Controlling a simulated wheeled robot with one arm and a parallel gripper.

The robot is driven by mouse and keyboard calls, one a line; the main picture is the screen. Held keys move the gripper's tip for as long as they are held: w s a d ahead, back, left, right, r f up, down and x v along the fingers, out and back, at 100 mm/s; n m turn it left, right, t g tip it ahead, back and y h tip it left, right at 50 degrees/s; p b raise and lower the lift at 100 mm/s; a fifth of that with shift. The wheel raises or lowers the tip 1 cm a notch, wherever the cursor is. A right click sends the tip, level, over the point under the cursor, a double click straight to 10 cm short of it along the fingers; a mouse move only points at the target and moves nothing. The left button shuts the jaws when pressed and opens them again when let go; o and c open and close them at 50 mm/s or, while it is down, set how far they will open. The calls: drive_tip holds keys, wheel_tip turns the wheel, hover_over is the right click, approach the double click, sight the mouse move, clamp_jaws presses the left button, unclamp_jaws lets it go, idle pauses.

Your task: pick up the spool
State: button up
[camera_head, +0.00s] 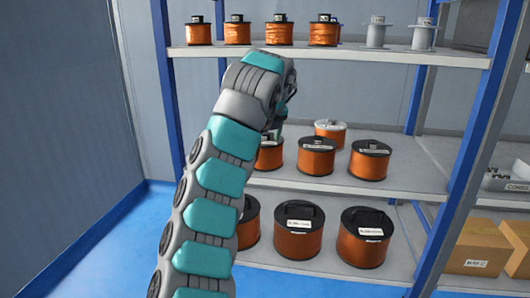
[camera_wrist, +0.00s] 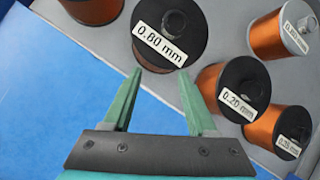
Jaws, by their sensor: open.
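Several copper-wound spools with labelled dark tops stand on the shelf. In the wrist view, the spool marked 0.80 mm (camera_wrist: 170,20) is just beyond the fingertips of my gripper (camera_wrist: 160,74). My gripper's two teal fingers are apart, with nothing between them. In the head view, my arm reaches up to the rack and its end hides part of the middle shelf. Spools there include a left one (camera_head: 268,156), partly covered by my arm, a middle one (camera_head: 316,158) and a right one (camera_head: 369,161). I cannot tell which of these is the 0.80 mm spool.
The 0.20 mm spool (camera_wrist: 234,92) stands right of my fingers, near another small spool (camera_wrist: 283,128) and a grey-topped one (camera_wrist: 280,35). Larger spools (camera_head: 365,238) fill the lower shelf. A blue rack post (camera_head: 466,160) and cardboard boxes (camera_head: 472,246) are at right.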

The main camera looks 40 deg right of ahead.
sight(265, 133)
drive_tip(key=shift+w+d+r, duration=0.1)
drive_tip(key=shift+w+d, duration=0.25)
drive_tip(key=shift+w, duration=0.25)
drive_tip(key=shift+w+d, duration=0.35)
drive_tip(key=shift+w, duration=0.2)
drive_tip(key=shift+w+d, duration=0.65)
drive_tip(key=shift+w, duration=0.15)
drive_tip(key=shift+w+d+p, duration=0.35)
drive_tip(key=shift+w+d, duration=0.15)
drive_tip(key=shift+w, duration=0.4)
drive_tip(key=shift+w+d+f, duration=0.2)
drive_tip(key=shift+w+f, duration=0.2)
drive_tip(key=shift+f, duration=0.2)
clamp_jaws()
